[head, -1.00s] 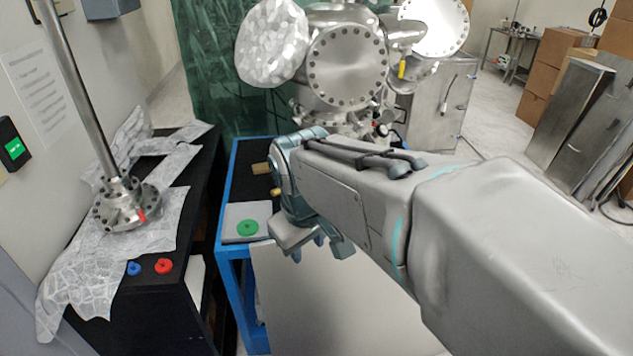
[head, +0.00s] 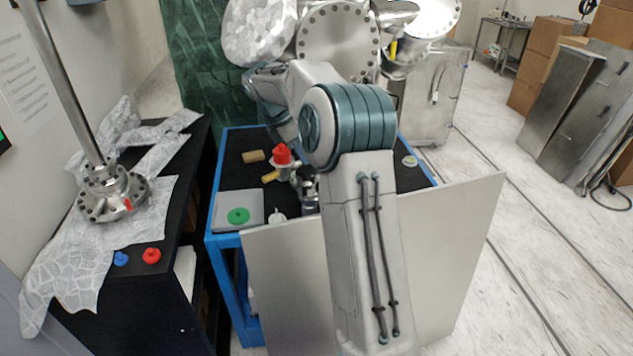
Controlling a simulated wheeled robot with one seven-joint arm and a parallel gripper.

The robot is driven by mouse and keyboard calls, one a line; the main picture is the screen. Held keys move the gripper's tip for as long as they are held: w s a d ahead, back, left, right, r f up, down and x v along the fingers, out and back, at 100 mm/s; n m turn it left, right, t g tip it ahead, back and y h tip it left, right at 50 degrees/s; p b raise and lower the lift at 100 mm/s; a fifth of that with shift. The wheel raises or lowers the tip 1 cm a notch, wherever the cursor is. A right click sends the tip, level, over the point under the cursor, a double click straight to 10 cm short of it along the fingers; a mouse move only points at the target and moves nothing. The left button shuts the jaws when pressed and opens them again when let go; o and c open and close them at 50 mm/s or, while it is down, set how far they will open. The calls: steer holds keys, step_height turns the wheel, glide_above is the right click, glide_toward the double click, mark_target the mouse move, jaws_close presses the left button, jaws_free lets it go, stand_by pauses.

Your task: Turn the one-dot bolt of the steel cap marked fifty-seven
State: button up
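A round steel cap (head: 338,42) ringed with bolts faces me on the steel chamber at the back. Another bolted steel cap (head: 427,14) sits to its right. I cannot read any number or make out a single dot on them, so I cannot tell which cap is fifty-seven. My arm rises in front of the blue-framed bench and folds over behind its large teal joint. My gripper's fingers cannot be made out. A small metallic part shows beside the arm low over the bench, but I cannot tell whether it is gripper or hardware.
The blue-framed bench (head: 232,184) holds a red-topped part (head: 282,154), a tan block (head: 254,156) and a grey pad with a green disc (head: 238,216). At left, a black bench carries a bolted flange with a rod (head: 112,195), a blue knob (head: 120,258) and a red knob (head: 151,256).

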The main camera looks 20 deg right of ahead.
steer(key=x, duration=1.2)
steer(key=shift+w+d+f, duration=0.1)
steer(key=shift+d+f, duration=0.05)
steer(key=shift+d, duration=0.05)
jaws_close()
